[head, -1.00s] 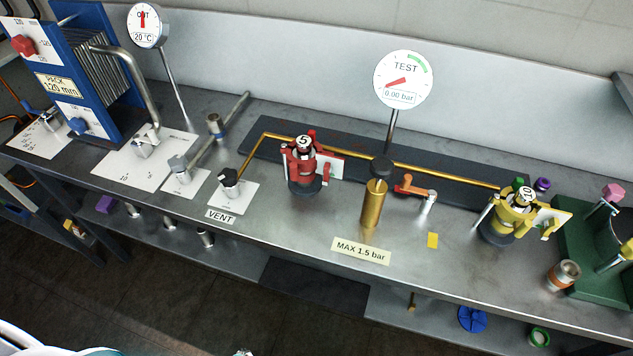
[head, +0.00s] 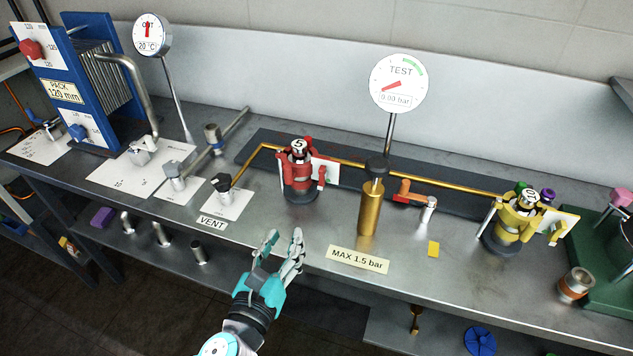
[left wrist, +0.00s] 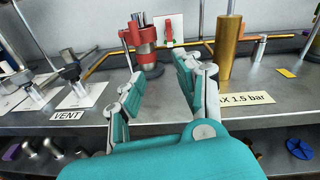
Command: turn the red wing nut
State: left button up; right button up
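The red clamp unit marked 5 (head: 299,176) stands upright on the bench, with a white plate behind its right side. A small red upright part (head: 321,175), which looks like its wing nut, sits at its right side. In the left wrist view the red clamp (left wrist: 147,50) is ahead, beyond the fingertips, and the red part (left wrist: 168,30) shows against the white plate. My left gripper (head: 286,236) is open and empty at the bench's front edge, in front of the red clamp and apart from it. It also shows in the left wrist view (left wrist: 158,74). My right gripper is not visible.
A gold cylinder (head: 369,208) and an orange-handled valve (head: 405,193) stand right of the red clamp. A black-knobbed VENT valve (head: 224,188) is at its left. A yellow clamp (head: 513,222) stands farther right. A blue frame (head: 88,118) with a red knob is far left.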

aim_at(320, 178)
pick_arm(q)
jog(key=w+d, duration=0.2)
jog(key=w, duration=0.3)
jog(key=w+d+m+p, duration=0.1)
jog(key=w+d, duration=0.1)
jog(key=w, duration=0.3)
jog(key=w+d+r+m+h, duration=0.1)
jog(key=w+d, duration=0.1)
jog(key=w, duration=0.4)
jog(key=shift+d+r+p, duration=0.1)
jog(key=shift+d+p, duration=0.15)
jog(key=shift+p, duration=0.05)
jog(key=shift+s, duration=0.1)
jog(key=shift+c, duration=0.3)
grip_shut()
